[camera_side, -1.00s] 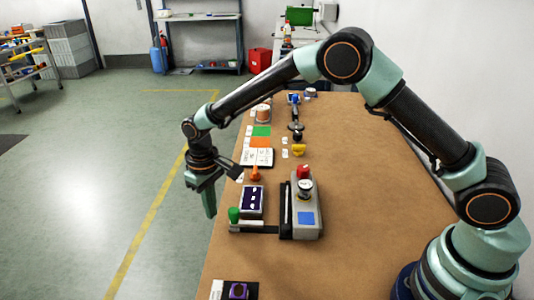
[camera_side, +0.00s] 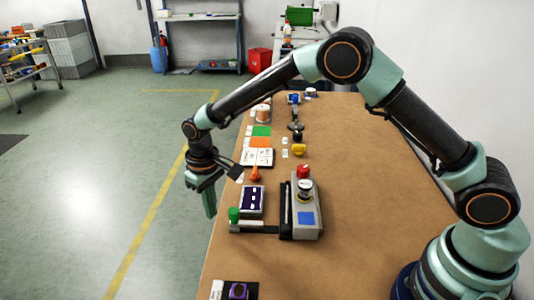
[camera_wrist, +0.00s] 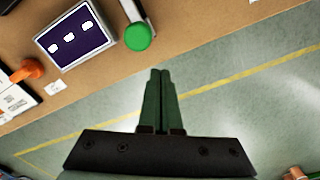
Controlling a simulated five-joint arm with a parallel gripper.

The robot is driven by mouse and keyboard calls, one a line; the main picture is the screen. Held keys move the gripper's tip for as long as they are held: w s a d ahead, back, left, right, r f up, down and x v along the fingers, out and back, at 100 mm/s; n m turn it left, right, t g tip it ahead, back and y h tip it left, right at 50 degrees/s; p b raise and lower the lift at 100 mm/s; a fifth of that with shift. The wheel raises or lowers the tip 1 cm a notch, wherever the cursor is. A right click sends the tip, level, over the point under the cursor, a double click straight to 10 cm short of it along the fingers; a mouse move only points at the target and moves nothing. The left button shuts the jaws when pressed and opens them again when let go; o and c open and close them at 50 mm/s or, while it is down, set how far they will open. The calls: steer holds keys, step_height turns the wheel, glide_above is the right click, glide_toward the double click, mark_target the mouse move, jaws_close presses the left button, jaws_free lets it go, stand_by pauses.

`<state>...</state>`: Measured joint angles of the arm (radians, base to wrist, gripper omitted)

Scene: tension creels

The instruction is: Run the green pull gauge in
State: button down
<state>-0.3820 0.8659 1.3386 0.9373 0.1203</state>
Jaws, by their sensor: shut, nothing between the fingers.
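The green pull gauge shows as a green knob (camera_side: 234,215) at the left end of a dark and pale bar that runs to a grey unit (camera_side: 306,219) with a red knob and a blue patch. The green knob also shows in the wrist view (camera_wrist: 138,36), near the table edge. My gripper (camera_side: 210,214) is shut and empty. It hangs just left of the table edge, left of the green knob and apart from it. In the wrist view its shut fingertips (camera_wrist: 160,73) point toward the knob, with a gap between.
A dark blue display panel (camera_side: 251,200) lies behind the bar, with an orange piece (camera_side: 255,174) beyond it. More small parts stand along the far left edge. The table's right side is clear.

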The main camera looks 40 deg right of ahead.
steer(key=shift+s+d, duration=0.15)
steer(key=shift+d, duration=0.05)
steer(key=shift+s+d, duration=0.2)
steer(key=shift+s, duration=0.05)
